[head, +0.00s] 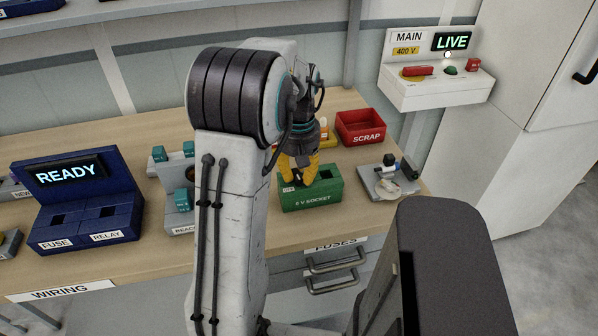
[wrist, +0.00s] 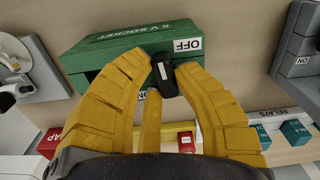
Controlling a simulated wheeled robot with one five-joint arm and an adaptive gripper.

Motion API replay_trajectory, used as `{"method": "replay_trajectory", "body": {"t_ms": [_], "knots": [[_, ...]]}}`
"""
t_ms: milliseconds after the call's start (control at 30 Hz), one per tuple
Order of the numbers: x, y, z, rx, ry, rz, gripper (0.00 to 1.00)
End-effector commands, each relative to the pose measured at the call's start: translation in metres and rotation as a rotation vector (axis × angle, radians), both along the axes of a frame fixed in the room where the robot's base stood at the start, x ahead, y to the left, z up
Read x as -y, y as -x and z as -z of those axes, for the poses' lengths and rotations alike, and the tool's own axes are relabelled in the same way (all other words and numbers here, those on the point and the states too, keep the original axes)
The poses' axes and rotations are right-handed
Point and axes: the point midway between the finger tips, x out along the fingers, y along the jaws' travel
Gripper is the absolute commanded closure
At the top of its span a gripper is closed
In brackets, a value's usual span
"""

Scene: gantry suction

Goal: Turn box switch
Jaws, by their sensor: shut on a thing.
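The green box marked 6 V SOCKET (head: 318,192) stands near the front of the bench; it also shows upside down in the wrist view (wrist: 115,47). Its black switch knob (wrist: 164,82) bears a pale mark, and a white OFF label (wrist: 187,45) is beside it. My gripper (head: 300,178) reaches down onto the box's left part. In the wrist view its yellow fingers (wrist: 165,72) are closed around the knob. The knob is hidden by the fingers in the head view.
A red SCRAP bin (head: 361,127) stands behind the box, and a grey fixture (head: 388,184) stands to its right. A grey unit with teal parts (head: 178,170) and a blue READY panel (head: 75,200) are left. The MAIN panel (head: 436,88) reads LIVE.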

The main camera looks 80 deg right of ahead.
Motion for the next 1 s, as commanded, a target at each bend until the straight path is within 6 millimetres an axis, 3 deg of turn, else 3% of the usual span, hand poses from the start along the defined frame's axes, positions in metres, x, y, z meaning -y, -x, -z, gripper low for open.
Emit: {"method": "replay_trajectory", "body": {"t_ms": [333,867,900,1000], "knots": [[-0.0020,-0.0005,0.0018,0.001,-0.005,0.118,1.00],[-0.0023,-0.0006,0.0020,0.000,-0.006,0.138,1.00],[-0.0023,-0.0006,0.0020,0.000,-0.006,0.137,0.70],[-0.0020,-0.0005,0.0016,0.000,-0.004,0.137,0.61]]}}
